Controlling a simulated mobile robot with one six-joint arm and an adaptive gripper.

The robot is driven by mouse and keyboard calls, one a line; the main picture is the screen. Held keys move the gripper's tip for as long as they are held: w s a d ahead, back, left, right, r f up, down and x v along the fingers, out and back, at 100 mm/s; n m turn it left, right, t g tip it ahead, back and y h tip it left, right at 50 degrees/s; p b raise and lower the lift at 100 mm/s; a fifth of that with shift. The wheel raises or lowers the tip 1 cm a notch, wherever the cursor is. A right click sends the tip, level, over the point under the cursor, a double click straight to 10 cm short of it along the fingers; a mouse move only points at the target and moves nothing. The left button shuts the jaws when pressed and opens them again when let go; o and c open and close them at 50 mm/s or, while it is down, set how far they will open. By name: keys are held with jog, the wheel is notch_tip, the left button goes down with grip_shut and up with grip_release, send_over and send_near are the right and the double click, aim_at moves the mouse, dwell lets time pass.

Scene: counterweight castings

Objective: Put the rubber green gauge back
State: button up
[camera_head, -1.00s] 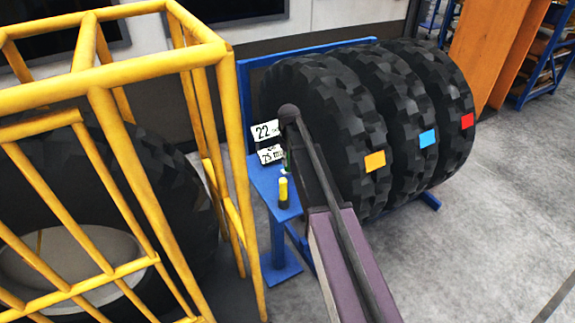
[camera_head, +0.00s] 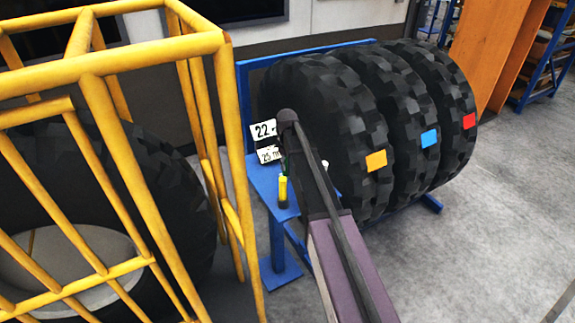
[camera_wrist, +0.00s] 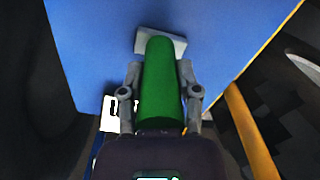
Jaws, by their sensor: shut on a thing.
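The green gauge (camera_wrist: 160,85) fills the middle of the wrist view, its rounded end pointing away from my wrist. My gripper (camera_wrist: 160,72) is shut on it, one grey finger on each side. Just beyond the gauge's far end is a pale grey block (camera_wrist: 172,42) against the blue surface (camera_wrist: 90,40); I cannot tell whether the gauge touches it. In the head view my arm hides the gripper and nearly all of the gauge, above the small blue stand (camera_head: 262,178).
A yellow gauge with a dark base (camera_head: 283,190) stands on the blue stand's left part. White number signs (camera_head: 263,131) are behind it. Large black tyres (camera_head: 320,120) with coloured patches are close on the right. A yellow cage (camera_head: 150,60) is close on the left.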

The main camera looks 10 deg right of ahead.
jog(key=shift+f, duration=0.1)
jog(key=o, duration=1)
jog(key=shift+c, duration=0.2)
notch_tip(320, 180, up, 12)
jog(key=p, duration=1.2)
dwell(0.3)
jog(key=s+m, duration=0.7)
jog(key=s, duration=2.2)
